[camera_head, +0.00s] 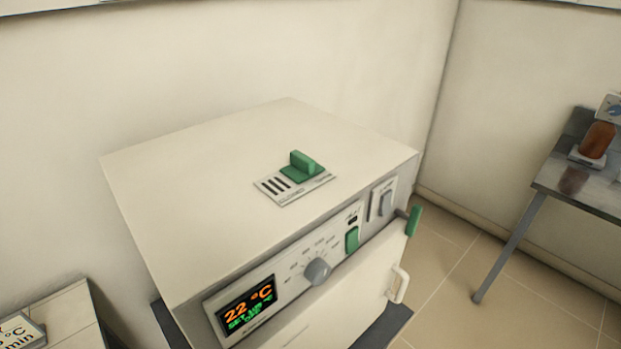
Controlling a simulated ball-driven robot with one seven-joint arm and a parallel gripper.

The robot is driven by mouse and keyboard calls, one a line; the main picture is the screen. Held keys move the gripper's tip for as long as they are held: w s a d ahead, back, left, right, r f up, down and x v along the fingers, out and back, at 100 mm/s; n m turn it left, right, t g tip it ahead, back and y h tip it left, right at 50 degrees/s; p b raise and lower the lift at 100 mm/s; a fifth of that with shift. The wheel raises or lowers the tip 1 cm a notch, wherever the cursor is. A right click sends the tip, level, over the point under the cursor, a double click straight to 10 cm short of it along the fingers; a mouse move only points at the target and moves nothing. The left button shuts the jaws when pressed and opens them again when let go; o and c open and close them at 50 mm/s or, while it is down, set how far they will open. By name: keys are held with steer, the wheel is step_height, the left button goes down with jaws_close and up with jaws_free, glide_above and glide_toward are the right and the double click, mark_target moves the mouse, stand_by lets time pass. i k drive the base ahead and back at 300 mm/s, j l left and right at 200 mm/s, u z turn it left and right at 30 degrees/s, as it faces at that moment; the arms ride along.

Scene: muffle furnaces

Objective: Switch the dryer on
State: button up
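The dryer (200,190), a cream box, stands in the middle of the view. Its front panel has a lit display (247,304) reading 22 °C in orange with green text below. Right of it are a round grey knob (317,271), a green switch (352,239) and a grey rocker switch (385,204) on a white plate. I cannot tell which way either switch is set. A green slider (304,165) sits on a vented plate on top. The door (345,310) below appears shut, with a white handle (398,284). My gripper is not in view.
A green lever (414,220) sticks out at the dryer's right front corner. A metal table (590,190) with a brown bottle (597,139) stands at the right. Another unit's corner (65,318) is at lower left. Tiled floor (480,290) is clear between dryer and table.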

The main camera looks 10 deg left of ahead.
mark_target(351, 238)
steer(key=k+l+u, duration=0.1)
steer(key=l+u, duration=0.3)
steer(key=k+l+u, duration=0.2)
steer(key=l+u, duration=0.2)
steer(key=k+l+u, duration=0.25)
steer(key=l+u, duration=0.2)
